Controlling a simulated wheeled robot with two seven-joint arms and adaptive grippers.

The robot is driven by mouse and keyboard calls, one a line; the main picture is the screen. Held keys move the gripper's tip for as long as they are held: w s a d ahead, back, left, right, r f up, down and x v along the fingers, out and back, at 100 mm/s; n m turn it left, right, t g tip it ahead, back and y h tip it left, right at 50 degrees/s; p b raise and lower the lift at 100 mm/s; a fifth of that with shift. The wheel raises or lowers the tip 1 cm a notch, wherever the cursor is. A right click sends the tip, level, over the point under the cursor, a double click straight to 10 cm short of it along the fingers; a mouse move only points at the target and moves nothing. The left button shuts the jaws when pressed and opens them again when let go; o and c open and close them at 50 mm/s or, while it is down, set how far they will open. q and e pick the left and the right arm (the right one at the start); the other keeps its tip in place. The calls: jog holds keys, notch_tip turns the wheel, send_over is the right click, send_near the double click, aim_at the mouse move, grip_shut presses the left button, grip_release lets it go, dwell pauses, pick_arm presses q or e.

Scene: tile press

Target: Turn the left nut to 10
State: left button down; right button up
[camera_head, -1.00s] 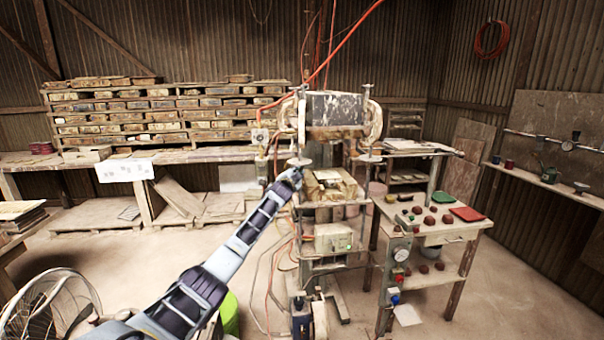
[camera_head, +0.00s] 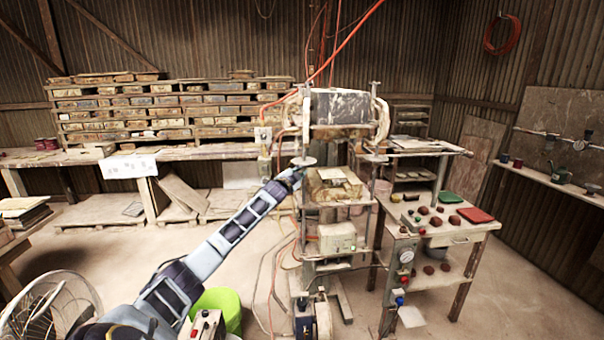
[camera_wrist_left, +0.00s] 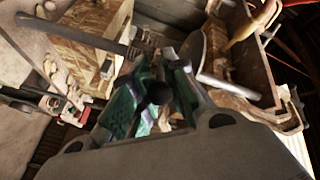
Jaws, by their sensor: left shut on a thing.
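The tile press (camera_head: 340,108) stands in the middle of the head view. The left nut is a pale round disc (camera_head: 303,161) on the press's left upright rod. My left gripper (camera_head: 292,175) reaches up to it from the lower left, just under the disc. In the left wrist view, my left gripper's greenish fingers (camera_wrist_left: 152,98) are closed in at the nut, beside the grey disc (camera_wrist_left: 193,52) and its rod. The exact contact is partly hidden by the fingers. No scale number is readable. My right gripper is not in view.
A side table (camera_head: 440,228) with reddish lumps, a green tray (camera_head: 447,197) and a red tray (camera_head: 475,215) stands right of the press. A fan (camera_head: 50,308) and a bright green object (camera_head: 222,306) are at lower left. Stacked tiles (camera_head: 165,108) line the back.

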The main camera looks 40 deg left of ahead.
pick_arm(q)
jog(key=shift+r, duration=0.3)
jog(key=c, duration=1.5)
grip_release()
jog(key=shift+o, duration=0.2)
jog(key=shift+f, duration=0.1)
jog(key=shift+f, duration=0.1)
jog(key=shift+s, duration=0.1)
jog(key=shift+v, duration=0.75)
jog(key=v, duration=1)
